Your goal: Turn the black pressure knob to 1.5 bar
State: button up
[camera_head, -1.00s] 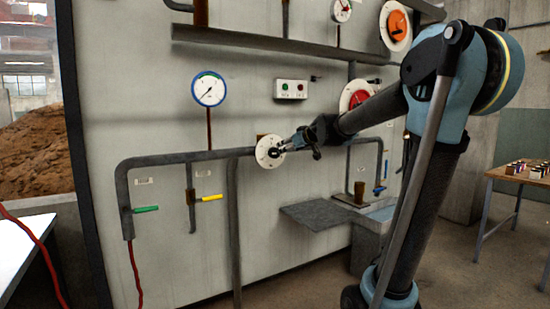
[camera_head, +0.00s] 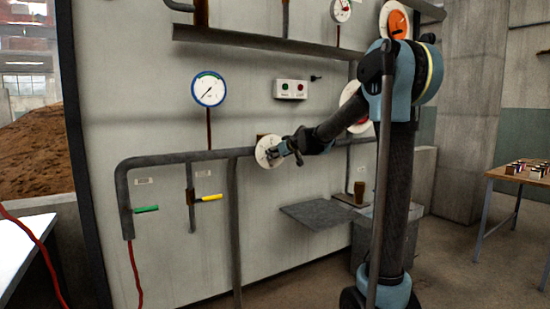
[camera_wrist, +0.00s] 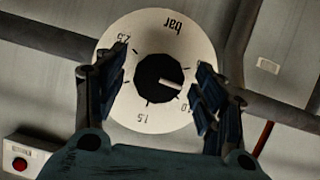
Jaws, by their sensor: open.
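The black pressure knob (camera_wrist: 154,77) sits at the centre of a round white dial (camera_wrist: 142,22) marked "bar", with 1.0, 1.5 and 2.5 readable. Its white pointer points right in the wrist view, close to the 1.0 mark and away from 1.5. My gripper (camera_wrist: 160,88) is open, one finger on each side of the knob with gaps showing; I cannot tell how near the tips are in depth. In the head view the dial (camera_head: 262,154) is on the wall pipe, and my gripper (camera_head: 280,151) covers its right part and the knob.
A blue-rimmed gauge (camera_head: 209,89) stands above the pipe. A button box (camera_head: 291,89) is above right of the dial. Green (camera_head: 146,209) and yellow (camera_head: 209,198) valve handles are at lower left. A grey shelf (camera_head: 318,214) juts out below right.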

jog(key=shift+x, duration=0.75)
